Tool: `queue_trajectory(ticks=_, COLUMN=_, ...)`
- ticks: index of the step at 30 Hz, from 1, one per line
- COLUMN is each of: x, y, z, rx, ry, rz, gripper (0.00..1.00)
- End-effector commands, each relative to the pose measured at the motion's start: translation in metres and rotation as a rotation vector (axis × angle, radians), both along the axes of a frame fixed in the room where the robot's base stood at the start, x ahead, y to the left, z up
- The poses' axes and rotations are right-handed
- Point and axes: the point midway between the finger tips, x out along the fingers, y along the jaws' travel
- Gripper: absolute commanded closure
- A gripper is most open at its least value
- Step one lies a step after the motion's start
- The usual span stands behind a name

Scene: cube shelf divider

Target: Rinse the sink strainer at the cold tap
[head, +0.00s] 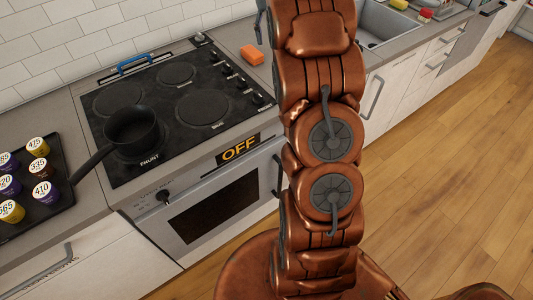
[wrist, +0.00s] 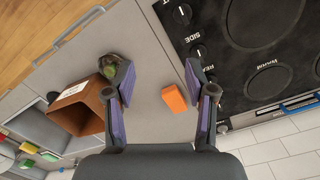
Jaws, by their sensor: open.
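The sink (head: 372,22) is at the top right of the head view, partly behind my arm. Its grey basin also shows at the left edge of the wrist view (wrist: 38,130). My gripper (wrist: 163,80) is open and empty above the counter, with its purple-padded fingers wide apart. A small round green-brown thing (wrist: 108,62) lies by the left finger, partly hidden by it; I cannot tell whether it is the strainer. I cannot make out the cold tap in either view.
An orange block (wrist: 174,98) lies on the counter between sink and stove. A brown open box (wrist: 84,108) with a label stands beside the sink. The stove (head: 185,100) bears a black pan (head: 132,128). A tray (head: 62,200) of labelled cups is at left.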

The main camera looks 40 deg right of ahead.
Motion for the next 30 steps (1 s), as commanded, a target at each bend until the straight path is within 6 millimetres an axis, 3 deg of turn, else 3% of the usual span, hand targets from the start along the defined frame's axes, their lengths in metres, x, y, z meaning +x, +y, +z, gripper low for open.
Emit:
queue_trajectory(ticks=3, x=-0.017, y=0.036, z=0.007, rx=0.002, ry=0.007, rz=0.038, gripper=0.45)
queue_trajectory(ticks=14, x=-0.085, y=0.13, z=0.009, rx=0.016, ry=0.034, rz=0.148, gripper=0.45)
queue_trajectory(ticks=21, x=-0.144, y=0.184, z=-0.002, rx=0.026, ry=0.05, rz=0.23, gripper=0.45)
queue_trajectory(ticks=30, x=-0.229, y=0.237, z=-0.029, rx=0.041, ry=0.075, rz=0.341, gripper=0.45)
